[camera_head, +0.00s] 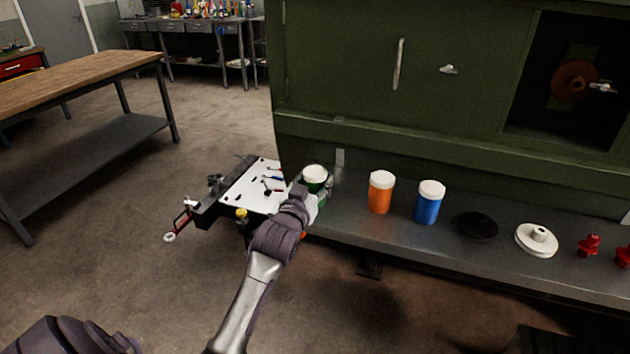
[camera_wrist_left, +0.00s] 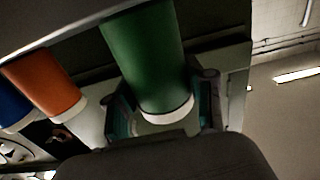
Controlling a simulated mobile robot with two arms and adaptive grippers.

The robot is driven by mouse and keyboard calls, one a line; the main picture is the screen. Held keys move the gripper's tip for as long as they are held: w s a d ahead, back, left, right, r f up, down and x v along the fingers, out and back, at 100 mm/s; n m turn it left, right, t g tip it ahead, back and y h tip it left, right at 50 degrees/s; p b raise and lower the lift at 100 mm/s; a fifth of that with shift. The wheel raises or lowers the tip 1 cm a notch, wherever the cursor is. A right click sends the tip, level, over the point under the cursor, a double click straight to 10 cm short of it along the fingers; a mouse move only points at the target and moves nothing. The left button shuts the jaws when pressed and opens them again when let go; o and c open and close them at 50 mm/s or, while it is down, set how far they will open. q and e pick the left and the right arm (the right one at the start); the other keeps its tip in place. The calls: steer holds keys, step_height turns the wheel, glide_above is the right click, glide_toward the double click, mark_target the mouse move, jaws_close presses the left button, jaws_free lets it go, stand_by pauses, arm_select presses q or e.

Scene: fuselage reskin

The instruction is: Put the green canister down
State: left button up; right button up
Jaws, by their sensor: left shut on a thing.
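The green canister (camera_head: 314,181) with a white lid is at the left end of the grey shelf (camera_head: 345,228). In the left wrist view the green canister (camera_wrist_left: 146,55) stands between the fingers of my left gripper (camera_wrist_left: 162,115). My left gripper (camera_head: 318,192) is shut on it. In the head view the gripper and wrist hide the canister's lower part, so I cannot tell whether its base touches the shelf. My right gripper is not in view.
An orange canister (camera_head: 381,192) and a blue canister (camera_head: 429,202) stand to the right. Beyond are a black disc (camera_head: 477,227), a white flanged disc (camera_head: 537,240) and red parts (camera_head: 589,245). A white tool board (camera_head: 250,188) is left. The green cabinet (camera_head: 360,70) rises behind.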

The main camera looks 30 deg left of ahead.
arm_select(q)
steer(key=shift+f, duration=0.1)
steer(key=o, duration=1.3)
steer(key=shift+c, duration=0.2)
